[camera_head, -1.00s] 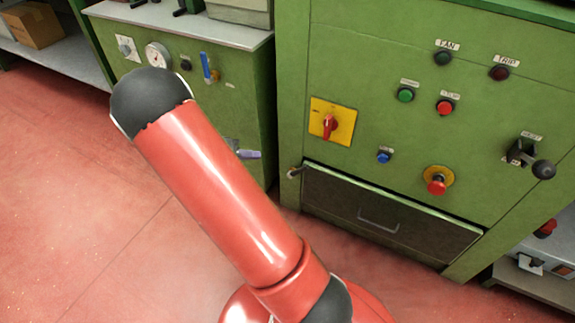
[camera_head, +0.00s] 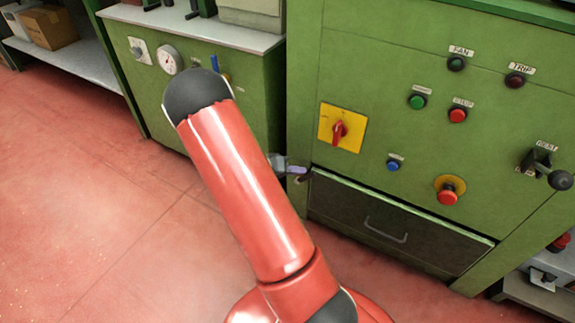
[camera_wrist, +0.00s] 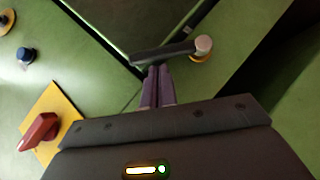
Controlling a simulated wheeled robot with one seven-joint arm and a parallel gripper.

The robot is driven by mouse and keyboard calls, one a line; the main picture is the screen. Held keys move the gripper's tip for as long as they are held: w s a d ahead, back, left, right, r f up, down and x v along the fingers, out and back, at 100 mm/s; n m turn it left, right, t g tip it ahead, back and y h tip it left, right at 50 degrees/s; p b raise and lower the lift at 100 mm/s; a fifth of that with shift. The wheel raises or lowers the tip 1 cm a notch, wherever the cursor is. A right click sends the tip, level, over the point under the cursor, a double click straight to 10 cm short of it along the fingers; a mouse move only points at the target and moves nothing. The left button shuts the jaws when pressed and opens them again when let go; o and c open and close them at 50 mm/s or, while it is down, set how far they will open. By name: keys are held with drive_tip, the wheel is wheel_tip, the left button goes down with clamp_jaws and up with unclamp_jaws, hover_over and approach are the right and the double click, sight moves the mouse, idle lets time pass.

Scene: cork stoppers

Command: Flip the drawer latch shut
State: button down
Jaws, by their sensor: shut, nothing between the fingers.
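The drawer latch (camera_wrist: 165,53) is a dark bar on a pale round pivot (camera_wrist: 203,44) in the wrist view. The bar runs left from the pivot, its free end appearing over the drawer's corner. In the head view the latch (camera_head: 302,178) is small beside the drawer's top left corner. The drawer (camera_head: 365,212) has a dark front with a bar handle, and its top edge shows a light strip. My gripper (camera_wrist: 159,70) is shut and empty. Its fingertips are at the bar's lower side in the wrist view; I cannot tell whether they touch.
On the green cabinet near the latch are a yellow plate with a red rotary switch (camera_head: 339,130), a blue button (camera_head: 393,165) and a red emergency knob (camera_head: 448,192). A lower green cabinet (camera_head: 240,105) stands at left. The red floor (camera_head: 110,200) is clear.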

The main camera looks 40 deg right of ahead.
drive_tip(key=shift+s+f, duration=0.15)
drive_tip(key=shift+s+d+b, duration=0.2)
drive_tip(key=shift+s+b, duration=0.25)
drive_tip(key=shift+b, duration=0.6)
drive_tip(key=shift+w, duration=0.15)
drive_tip(key=shift+w+a, duration=0.3)
drive_tip(key=shift+w, duration=0.3)
